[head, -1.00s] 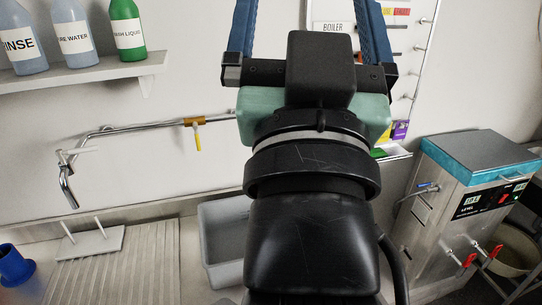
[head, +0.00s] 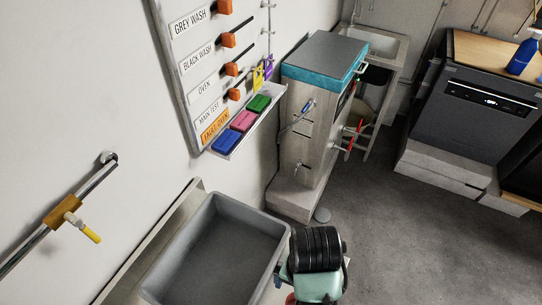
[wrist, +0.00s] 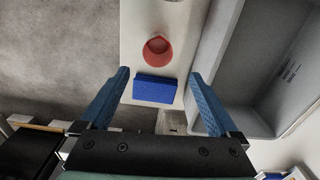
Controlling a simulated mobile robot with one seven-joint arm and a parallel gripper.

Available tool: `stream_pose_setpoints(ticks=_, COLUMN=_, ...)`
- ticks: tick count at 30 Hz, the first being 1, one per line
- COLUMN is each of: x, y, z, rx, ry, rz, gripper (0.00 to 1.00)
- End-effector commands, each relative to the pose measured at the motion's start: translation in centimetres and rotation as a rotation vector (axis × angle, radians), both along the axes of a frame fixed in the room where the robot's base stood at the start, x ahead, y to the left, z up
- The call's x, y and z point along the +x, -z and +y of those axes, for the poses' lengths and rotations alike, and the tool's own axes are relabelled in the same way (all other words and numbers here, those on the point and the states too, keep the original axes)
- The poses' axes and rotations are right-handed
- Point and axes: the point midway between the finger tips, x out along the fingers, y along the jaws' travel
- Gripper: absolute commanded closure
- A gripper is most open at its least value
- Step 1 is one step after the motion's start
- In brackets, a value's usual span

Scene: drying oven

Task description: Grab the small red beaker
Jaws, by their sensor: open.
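A small red beaker (wrist: 157,52) stands on a pale counter (wrist: 133,45) in the wrist view, its rounded opening visible. My gripper (wrist: 159,75) is open, with its two blue fingers apart. The beaker is ahead of the fingertips and roughly centred between them, not touched. A blue block-like object (wrist: 154,90) lies nearer, between the fingers in the picture. In the head view my arm covers the bottom middle and my fingers are hidden. A sliver of red (head: 290,299) shows beside my arm there; I cannot tell what it is.
A large grey bin (head: 178,258) is left of my arm in the head view; it also borders the counter at right in the wrist view (wrist: 232,75). Open floor (head: 400,240) is to the right.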

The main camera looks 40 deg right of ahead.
Motion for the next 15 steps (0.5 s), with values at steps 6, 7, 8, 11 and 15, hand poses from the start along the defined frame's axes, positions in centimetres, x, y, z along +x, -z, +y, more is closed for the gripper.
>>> stream_pose_setpoints(ticks=6, x=-0.5, y=3.4, z=0.3, rx=0.014, ry=0.007, rz=0.018, gripper=0.04)
stream_pose_setpoints(ticks=7, x=-0.5, y=3.9, z=0.3, rx=0.014, ry=0.007, rz=0.018, gripper=0.04)
stream_pose_setpoints(ticks=8, x=-0.5, y=4.4, z=0.2, rx=0.013, ry=0.007, rz=0.016, gripper=0.04)
stream_pose_setpoints(ticks=11, x=-0.5, y=6.1, z=0.2, rx=0.012, ry=0.007, rz=0.016, gripper=0.04)
stream_pose_setpoints(ticks=15, x=-0.4, y=7.5, z=0.2, rx=0.01, ry=0.005, rz=0.012, gripper=0.04)
